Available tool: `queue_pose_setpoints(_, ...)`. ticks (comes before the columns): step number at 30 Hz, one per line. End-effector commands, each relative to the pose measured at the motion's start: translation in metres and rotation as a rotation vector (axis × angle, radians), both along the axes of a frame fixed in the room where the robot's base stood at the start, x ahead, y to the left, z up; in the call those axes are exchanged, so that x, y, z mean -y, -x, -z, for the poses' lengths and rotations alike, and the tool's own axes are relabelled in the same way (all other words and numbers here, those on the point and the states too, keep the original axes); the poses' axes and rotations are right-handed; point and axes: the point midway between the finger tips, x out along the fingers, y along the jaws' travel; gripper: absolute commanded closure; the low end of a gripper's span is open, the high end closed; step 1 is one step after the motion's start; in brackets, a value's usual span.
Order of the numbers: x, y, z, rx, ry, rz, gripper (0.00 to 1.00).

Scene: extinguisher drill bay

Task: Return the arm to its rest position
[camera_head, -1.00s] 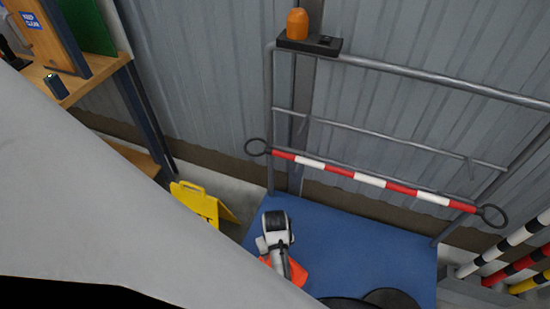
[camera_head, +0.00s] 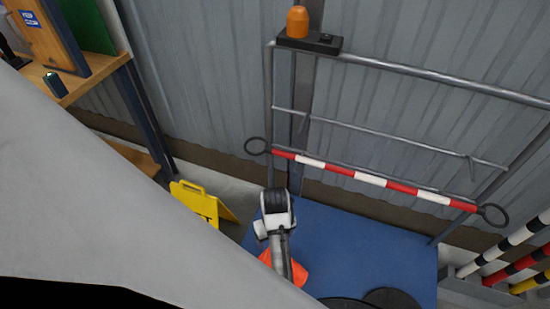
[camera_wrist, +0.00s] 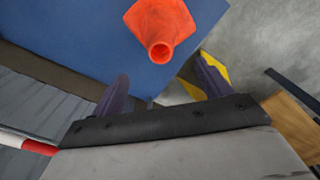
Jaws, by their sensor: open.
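My gripper (camera_wrist: 162,68) shows in the wrist view with its two dark purple fingers spread apart and nothing between them. In the head view my white and black arm (camera_head: 277,212) stands in front of the blue platform, and I cannot make out the fingers there. An orange cone (camera_wrist: 160,28) stands on the blue platform (camera_wrist: 75,40), beyond the fingertips in the wrist view and apart from them. In the head view the cone (camera_head: 298,272) is partly hidden behind my arm.
A railing (camera_head: 400,70) carries an orange beacon (camera_head: 297,22) and a red-and-white bar (camera_head: 370,179). A yellow floor sign (camera_head: 195,203) stands left of the platform. A wooden shelf (camera_head: 95,75) is at upper left; striped poles (camera_head: 510,245) are at right.

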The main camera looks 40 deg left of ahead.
Motion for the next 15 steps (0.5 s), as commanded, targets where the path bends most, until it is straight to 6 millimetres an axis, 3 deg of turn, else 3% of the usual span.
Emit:
queue_pose_setpoints(3, 0.000, -0.001, -0.024, 0.001, 0.000, 0.001, 0.22)
queue_pose_setpoints(6, 0.000, 0.000, -0.031, 0.001, 0.000, 0.001, 0.22)
queue_pose_setpoints(15, 0.000, 0.000, -0.034, 0.000, 0.000, 0.000, 0.22)
